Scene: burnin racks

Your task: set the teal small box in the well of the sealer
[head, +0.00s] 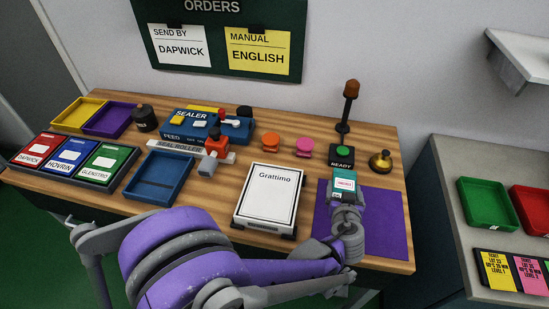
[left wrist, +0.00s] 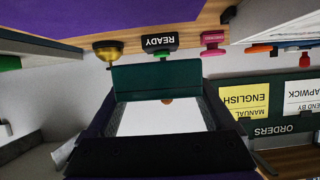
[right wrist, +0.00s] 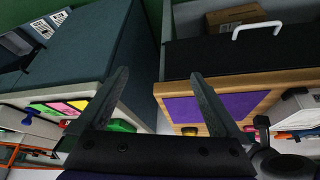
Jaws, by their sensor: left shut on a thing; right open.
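The teal small box (head: 344,182) with a white label is held over the purple mat at the right of the bench. My left gripper (head: 345,200) is shut on it; in the left wrist view the teal box (left wrist: 156,77) spans the space between the fingers. The blue sealer (head: 190,124) stands at the back left of the bench, well away from the box, with a seal roller strip at its front. A blue open tray (head: 150,194) lies in front of the sealer. My right gripper (right wrist: 160,76) is open and empty in the right wrist view, above the floor.
The Grattimo board (head: 271,196) lies between the tray and the purple mat (head: 383,235). Orange and pink pieces (head: 271,142), a READY button (head: 341,157), a brass bell (head: 380,162) and a beacon (head: 347,105) stand behind. Coloured card holders (head: 62,160) fill the left.

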